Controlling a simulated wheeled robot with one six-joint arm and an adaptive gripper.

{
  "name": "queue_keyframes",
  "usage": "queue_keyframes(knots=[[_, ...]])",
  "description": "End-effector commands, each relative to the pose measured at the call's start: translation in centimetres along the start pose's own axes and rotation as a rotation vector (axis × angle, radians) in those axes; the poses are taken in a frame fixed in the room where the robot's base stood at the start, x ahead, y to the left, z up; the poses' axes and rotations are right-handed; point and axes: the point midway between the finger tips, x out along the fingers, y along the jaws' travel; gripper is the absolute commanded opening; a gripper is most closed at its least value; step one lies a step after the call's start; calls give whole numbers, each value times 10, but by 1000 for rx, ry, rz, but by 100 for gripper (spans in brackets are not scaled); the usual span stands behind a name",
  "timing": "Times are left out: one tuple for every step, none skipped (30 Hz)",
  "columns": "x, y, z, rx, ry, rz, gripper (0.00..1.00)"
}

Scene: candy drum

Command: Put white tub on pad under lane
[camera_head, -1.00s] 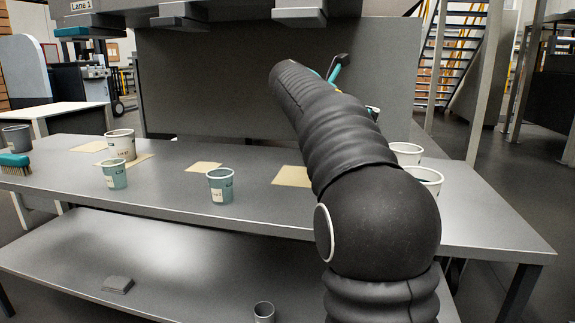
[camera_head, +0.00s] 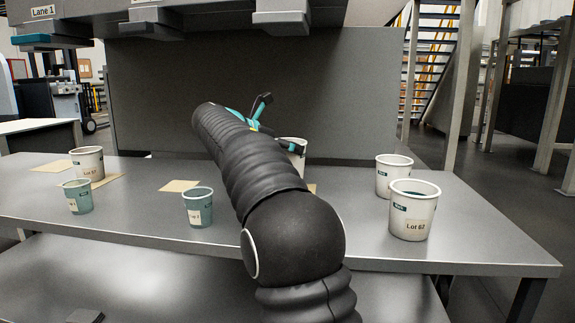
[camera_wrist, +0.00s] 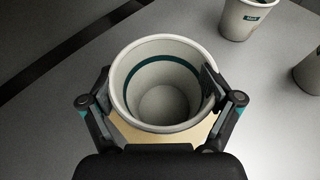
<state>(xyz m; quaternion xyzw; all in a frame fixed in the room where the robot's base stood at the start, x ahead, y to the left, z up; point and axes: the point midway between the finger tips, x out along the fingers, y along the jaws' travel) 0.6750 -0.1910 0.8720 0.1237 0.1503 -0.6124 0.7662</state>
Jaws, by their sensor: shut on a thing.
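A white tub (camera_wrist: 160,95) is between the two fingers of my gripper (camera_wrist: 157,85), which is shut on its sides. It looks upright and empty in the wrist view. In the head view the white tub (camera_head: 297,158) is mostly hidden behind my arm. A tan pad (camera_wrist: 170,133) shows just below the tub in the wrist view; a corner of that pad (camera_head: 311,188) shows beside my arm. I cannot tell whether the tub touches it. Lane chutes hang above the table, one labelled Lane 1 (camera_head: 43,11).
Two white tubs, one behind (camera_head: 393,178) and one in front labelled Lot 62 (camera_head: 412,215), stand to the right. A lower shelf (camera_head: 150,275) lies below.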

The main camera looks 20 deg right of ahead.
Motion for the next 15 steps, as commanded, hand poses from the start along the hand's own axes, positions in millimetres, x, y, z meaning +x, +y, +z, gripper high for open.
queue_keyframes(knots=[[0, 1, -2, 1, 0, 0, 54], [0, 1, -3, 1, 0, -1, 54], [0, 2, -5, 1, 0, -1, 54], [2, 1, -7, 0, 0, -2, 54], [3, 1, -10, -1, 0, -2, 54], [5, 1, -15, -2, 0, -2, 54], [7, 1, -19, -2, 0, -2, 54], [9, 1, -23, -1, 0, -2, 54], [11, 1, -29, -1, 0, -3, 54], [13, 1, -33, -2, 0, -3, 54], [14, 0, -36, -1, 0, -3, 54], [15, 0, -38, -1, 0, -3, 54], [16, 0, -39, 0, 0, -3, 54], [16, 0, -39, 1, 0, -2, 54], [15, 0, -39, 1, 0, -2, 54]])
